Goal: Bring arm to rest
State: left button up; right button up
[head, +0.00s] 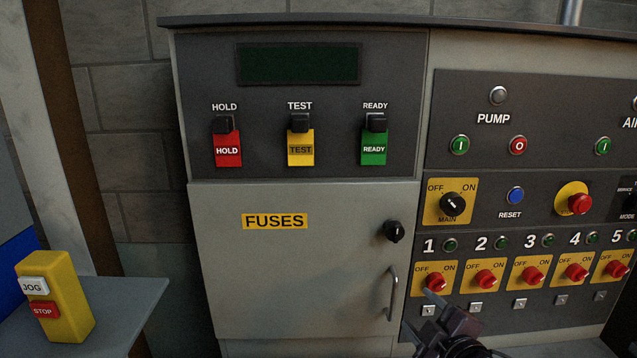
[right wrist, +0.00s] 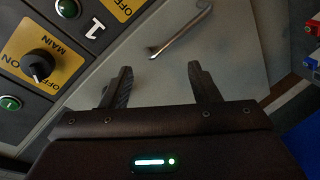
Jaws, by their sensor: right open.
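My right gripper (head: 440,304) shows at the bottom of the head view, in front of the lower panel near the red switch 1 (head: 435,282). In the right wrist view its two fingers (right wrist: 160,82) are spread apart with nothing between them. Beyond the fingers are the grey fuse door (right wrist: 175,75) and its metal handle (right wrist: 183,33), apart from the fingertips. The handle also shows in the head view (head: 393,293). My left gripper is in neither view.
The cabinet carries a FUSES door (head: 305,275), a black door knob (head: 393,231), a MAIN switch (head: 452,203) and several red switches. HOLD, TEST and READY tags hang below a dark display (head: 299,64). A yellow JOG/STOP box (head: 65,300) stands on a grey ledge (head: 130,300) at left.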

jog(key=s+a+f+m+g+h, duration=0.1)
jog(key=s+f+m+g, duration=0.5)
jog(key=s+f, duration=0.45)
jog(key=s+a+f+m+g+h, duration=0.15)
jog(key=s+f+m+g, duration=0.45)
jog(key=s, duration=0.7)
notch_tip(320, 180, down, 29)
jog(key=n+g, duration=0.1)
jog(key=s+d+f, duration=0.2)
jog(key=s+f, duration=0.8)
jog(key=s+d+f+g, duration=0.1)
jog(key=s+d+f, duration=0.1)
jog(key=s+f, duration=0.7)
jog(key=shift+s+d+f, duration=0.3)
jog(key=shift+s+f, duration=0.1)
jog(key=shift+s, duration=0.65)
